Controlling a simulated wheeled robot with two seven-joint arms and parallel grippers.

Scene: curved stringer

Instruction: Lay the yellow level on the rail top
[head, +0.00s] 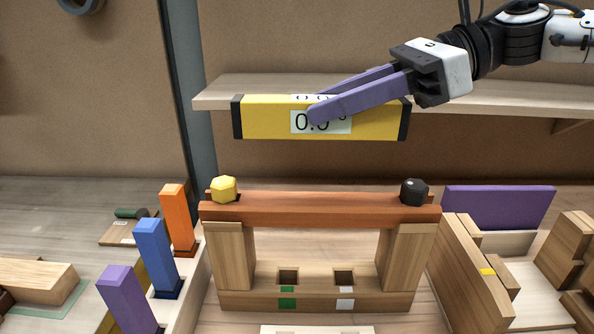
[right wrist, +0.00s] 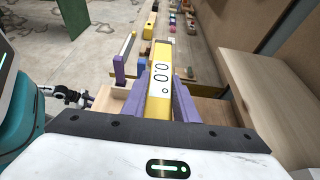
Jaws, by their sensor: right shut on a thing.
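The yellow level (head: 270,120) is a long yellow bar with black ends and a white label reading 0.0. My right gripper (head: 314,104) is shut on its middle and holds it level, in the air above the rail. The level also shows between the purple fingers in the right wrist view (right wrist: 162,65). The rail (head: 320,208) is a reddish-brown beam lying across two wooden posts. A yellow knob (head: 223,189) sits on its left end and a black knob (head: 414,192) on its right end. My left gripper is not in the head view.
A wooden shelf (head: 222,93) runs behind the level on the wall. Orange (head: 176,215), blue (head: 154,252) and purple (head: 125,295) blocks stand upright left of the frame. A wooden holder with a purple panel (head: 498,207) stands at right. The rail top between the knobs is clear.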

